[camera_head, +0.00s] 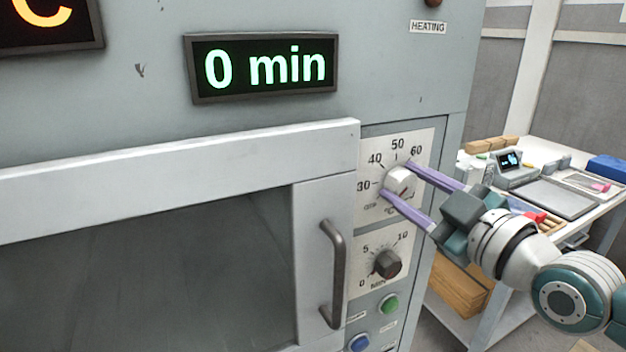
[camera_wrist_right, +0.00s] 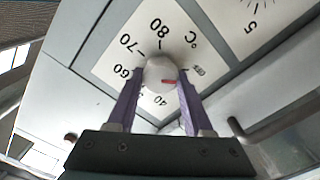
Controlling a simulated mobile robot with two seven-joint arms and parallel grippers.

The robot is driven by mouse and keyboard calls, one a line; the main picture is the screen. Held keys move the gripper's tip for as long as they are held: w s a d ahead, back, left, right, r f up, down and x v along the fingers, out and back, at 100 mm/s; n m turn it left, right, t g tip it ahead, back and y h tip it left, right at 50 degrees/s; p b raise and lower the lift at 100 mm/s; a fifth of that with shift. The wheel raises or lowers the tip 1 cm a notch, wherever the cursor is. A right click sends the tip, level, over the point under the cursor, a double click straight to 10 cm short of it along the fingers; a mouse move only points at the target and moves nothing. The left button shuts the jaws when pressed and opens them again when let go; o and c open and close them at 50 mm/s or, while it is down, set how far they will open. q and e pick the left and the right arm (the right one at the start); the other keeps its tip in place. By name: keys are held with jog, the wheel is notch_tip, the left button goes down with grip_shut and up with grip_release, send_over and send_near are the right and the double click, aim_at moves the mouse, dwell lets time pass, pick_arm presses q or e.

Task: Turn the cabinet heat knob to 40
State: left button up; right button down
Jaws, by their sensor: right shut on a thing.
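The white heat knob (camera_head: 402,180) sits on a white dial plate (camera_head: 367,160) on the cabinet's right panel, marked 30 to 60 in the head view. It also shows in the wrist view (camera_wrist_right: 158,72), with 70, 80 and OFF visible. My right gripper (camera_head: 395,178) is shut on the knob, one purple finger on each side; its fingers also flank it in the wrist view (camera_wrist_right: 160,78). A red mark on the knob points toward the OFF side in the wrist view; its exact reading is unclear. My left gripper is not in view.
A dark minute knob (camera_head: 387,264) sits below, above a green button (camera_head: 389,304) and a blue button (camera_head: 359,343). The door handle (camera_head: 334,275) stands out at the left. A display (camera_head: 262,68) reads 0 min. A workbench (camera_head: 601,222) with tools stands at right.

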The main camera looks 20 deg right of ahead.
jog(key=m, duration=0.8)
jog(key=shift+d+m, duration=0.1)
jog(key=shift+m, duration=0.3)
jog(key=m, duration=0.4)
jog(key=shift+b, duration=0.4)
jog(key=shift+d+m, duration=0.1)
jog(key=shift+m, duration=1.7)
jog(key=shift+c, duration=1.5)
grip_release()
jog(key=s, duration=1)
jog(key=shift+d+b, duration=0.3)
jog(key=shift+d, duration=0.1)
